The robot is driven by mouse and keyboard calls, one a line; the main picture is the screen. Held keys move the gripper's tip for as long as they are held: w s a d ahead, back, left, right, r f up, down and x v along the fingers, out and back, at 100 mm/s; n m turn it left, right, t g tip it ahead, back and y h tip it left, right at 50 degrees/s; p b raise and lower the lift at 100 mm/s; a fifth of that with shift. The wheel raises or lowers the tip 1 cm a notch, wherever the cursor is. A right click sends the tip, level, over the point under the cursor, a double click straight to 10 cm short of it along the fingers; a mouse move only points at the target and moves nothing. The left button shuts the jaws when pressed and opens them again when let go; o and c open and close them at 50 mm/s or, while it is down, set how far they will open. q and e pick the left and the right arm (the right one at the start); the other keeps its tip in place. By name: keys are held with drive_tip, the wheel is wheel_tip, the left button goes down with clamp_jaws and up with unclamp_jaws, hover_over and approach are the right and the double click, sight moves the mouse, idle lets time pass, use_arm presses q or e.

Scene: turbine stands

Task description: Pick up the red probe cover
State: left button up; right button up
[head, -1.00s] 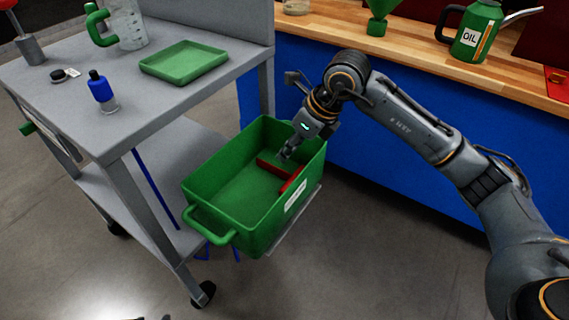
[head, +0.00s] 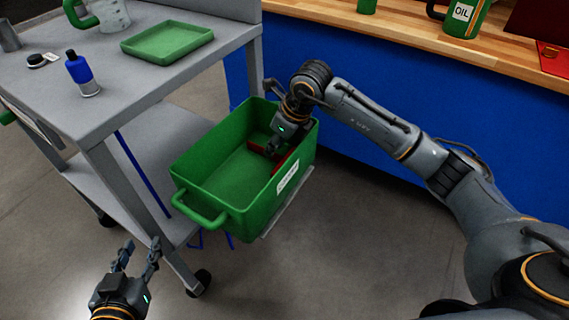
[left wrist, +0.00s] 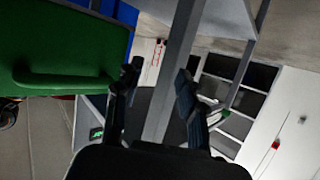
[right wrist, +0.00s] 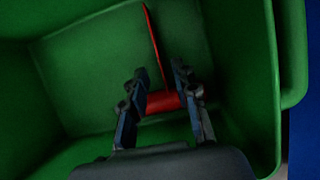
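A red piece (head: 287,162), which I take to be the probe cover, lies inside the green bin (head: 215,212) and is partly hidden by my right gripper. The right wrist view shows a short red cylinder (right wrist: 162,102) lying crosswise between the fingers, and a thin red strip (right wrist: 154,42) beyond it. My right gripper (head: 272,152) reaches down into the bin. Its fingers (right wrist: 160,78) are apart on either side of the red cylinder; firm contact is not visible. My left gripper (head: 140,250) is open and empty, low in front of the cart.
The grey cart (head: 120,92) stands at the left, with a green tray (head: 168,42), a blue bottle (head: 82,75) and a pitcher (head: 112,14) on top. A wooden workbench (head: 400,32) with a blue front runs behind the bin. The bin walls closely surround my right gripper.

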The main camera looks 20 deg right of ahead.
sight(257, 149)
drive_tip(key=x, duration=0.3)
drive_tip(key=shift+w+b, duration=0.1)
drive_tip(key=shift+b, duration=0.25)
use_arm(q)
drive_tip(key=r+t, duration=0.1)
drive_tip(key=w+r+t, duration=0.1)
drive_tip(key=r, duration=0.1)
drive_tip(key=d+r+h, duration=0.1)
drive_tip(key=shift+w+r+t, duration=0.15)
drive_tip(key=shift+w+t, duration=0.2)
drive_tip(key=shift+t, duration=0.05)
use_arm(e)
drive_tip(key=shift+w+f, duration=0.1)
drive_tip(key=shift+f, duration=0.05)
clamp_jaws()
